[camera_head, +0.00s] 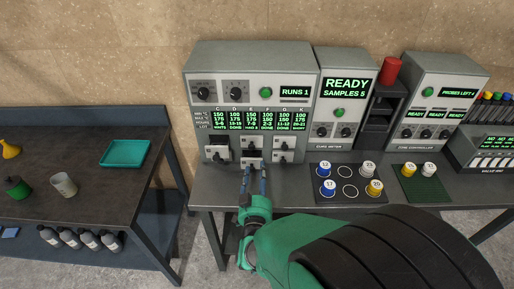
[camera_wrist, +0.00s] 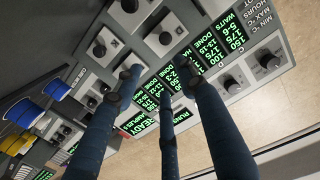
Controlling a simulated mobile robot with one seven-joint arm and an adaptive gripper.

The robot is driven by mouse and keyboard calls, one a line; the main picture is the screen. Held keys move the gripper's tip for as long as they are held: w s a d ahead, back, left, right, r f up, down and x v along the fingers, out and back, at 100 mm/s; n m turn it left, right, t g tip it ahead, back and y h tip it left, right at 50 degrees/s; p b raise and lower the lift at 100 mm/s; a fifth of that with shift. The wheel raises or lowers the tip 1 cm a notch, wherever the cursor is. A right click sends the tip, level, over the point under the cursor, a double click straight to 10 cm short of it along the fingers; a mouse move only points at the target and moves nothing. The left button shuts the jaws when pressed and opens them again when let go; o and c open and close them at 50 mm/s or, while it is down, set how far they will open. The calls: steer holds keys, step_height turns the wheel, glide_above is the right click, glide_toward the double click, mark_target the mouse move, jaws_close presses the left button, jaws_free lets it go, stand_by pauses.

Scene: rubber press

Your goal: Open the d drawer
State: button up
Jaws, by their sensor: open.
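The grey press (camera_head: 250,75) stands on the bench and has small drawers with dark knobs low on its front. My gripper (camera_head: 254,168) is open, with its fingertips just below and in front of the lower middle drawer (camera_head: 252,154). In the wrist view, my fingers (camera_wrist: 158,62) are spread and point at the drawer fronts, with a dark knob (camera_wrist: 165,38) close beyond them. I see no drawer clearly between the fingers. The drawer letters are too small to tell surely which one is d. Contact with a front cannot be told.
A display (camera_head: 250,121) with lettered columns sits above the drawers. The cure meter (camera_head: 340,90) stands at right, with a black mat (camera_head: 333,197) of numbered caps before it. A dark side table (camera_head: 75,150) with a teal tray (camera_head: 125,153) is at left.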

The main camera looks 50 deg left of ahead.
mark_target(251, 148)
steer(key=s+f, duration=0.1)
steer(key=s, duration=0.1)
steer(key=shift+s+a+f+y, duration=0.35)
steer(key=shift+s+y, duration=0.05)
steer(key=b+x, duration=0.1)
steer(key=x, duration=1.3)
steer(key=shift+d+b, duration=0.1)
steer(key=shift+b, duration=0.3)
steer(key=shift+c, duration=0.5)
jaws_close()
